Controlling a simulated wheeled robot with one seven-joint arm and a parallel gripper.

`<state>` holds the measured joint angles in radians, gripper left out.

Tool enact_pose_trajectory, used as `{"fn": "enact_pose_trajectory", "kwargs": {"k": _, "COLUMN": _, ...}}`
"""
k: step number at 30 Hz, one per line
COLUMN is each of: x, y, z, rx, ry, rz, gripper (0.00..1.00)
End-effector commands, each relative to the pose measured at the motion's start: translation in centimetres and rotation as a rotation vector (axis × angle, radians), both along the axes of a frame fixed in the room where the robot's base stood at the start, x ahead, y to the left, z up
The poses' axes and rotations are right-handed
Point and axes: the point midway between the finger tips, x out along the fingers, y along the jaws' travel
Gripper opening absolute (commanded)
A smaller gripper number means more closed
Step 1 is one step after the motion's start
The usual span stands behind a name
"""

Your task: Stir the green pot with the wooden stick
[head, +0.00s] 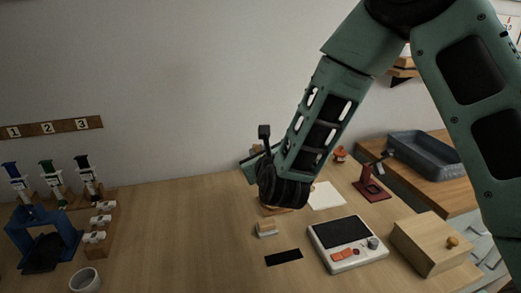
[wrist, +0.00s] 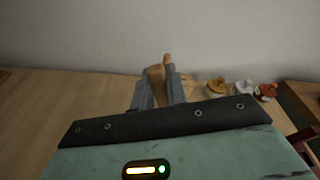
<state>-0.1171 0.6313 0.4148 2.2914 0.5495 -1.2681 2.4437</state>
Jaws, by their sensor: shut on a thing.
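My gripper (wrist: 158,90) shows its two grey fingers in the wrist view, shut on the wooden stick (wrist: 167,62). The stick's light brown end rises above the fingers, and its lower part is hidden. In the head view my arm covers most of the gripper and the stick, over the back middle of the table. I cannot make out a green pot in either view. A small orange pot-like thing (wrist: 265,92) stands to the right of the gripper in the wrist view, beside a whitish one (wrist: 243,89) and a yellowish one (wrist: 216,87).
A white device with a dark screen (head: 346,240) and a wooden box (head: 435,242) stand at front right. A dark red stand (head: 371,188) and a blue-grey tray (head: 424,156) are behind. A blue rack (head: 62,229) and a cup (head: 86,281) are left. The centre-left table is clear.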

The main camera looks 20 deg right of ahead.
Motion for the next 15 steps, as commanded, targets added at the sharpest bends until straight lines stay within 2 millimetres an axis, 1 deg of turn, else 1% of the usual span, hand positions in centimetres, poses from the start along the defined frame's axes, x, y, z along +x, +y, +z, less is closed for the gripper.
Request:
{"fn": "enact_pose_trajectory", "kwargs": {"k": 1, "x": 0.1, "y": 0.1, "z": -0.6, "rx": 0.000, "ry": 0.001, "rz": 0.001, "gripper": 0.00}}
{"fn": "enact_pose_trajectory", "kwargs": {"k": 7, "x": 0.3, "y": 0.6, "z": -2.0, "rx": 0.001, "ry": 0.001, "rz": 0.002, "gripper": 0.00}}
{"fn": "enact_pose_trajectory", "kwargs": {"k": 15, "x": 0.0, "y": -0.1, "z": -3.9, "rx": 0.000, "ry": -0.001, "rz": -0.001, "gripper": 0.00}}
